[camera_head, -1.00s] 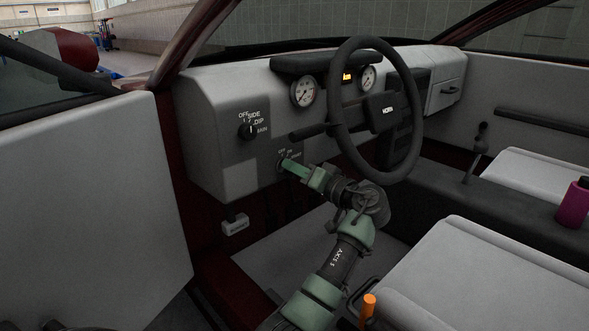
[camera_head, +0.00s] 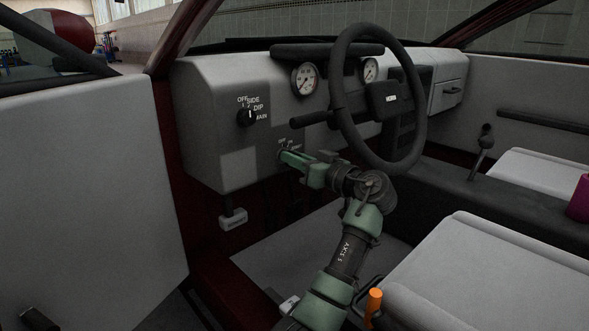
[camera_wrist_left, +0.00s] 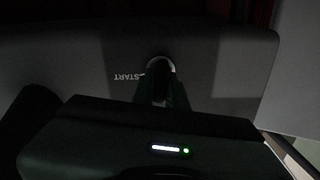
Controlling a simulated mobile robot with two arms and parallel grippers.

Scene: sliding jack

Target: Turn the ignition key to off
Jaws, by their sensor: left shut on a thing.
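The ignition switch (camera_wrist_left: 159,62) is a round lock with a pale rim on the dark lower dash panel, with the word START beside it in the left wrist view. My left gripper (camera_head: 285,156) is at this switch, left of and below the steering wheel. Its green fingers are shut on the ignition key, which they mostly hide. In the left wrist view the fingers (camera_wrist_left: 161,92) reach right up to the lock. The labels above the switch are partly covered in the head view. My right gripper is not in view.
The steering wheel (camera_head: 376,104) and its stalk (camera_head: 312,118) are close above my left wrist. A light switch knob (camera_head: 246,118) is up and left. Two gauges sit behind the wheel, with no lit display between them. The seat (camera_head: 480,275) is at the lower right.

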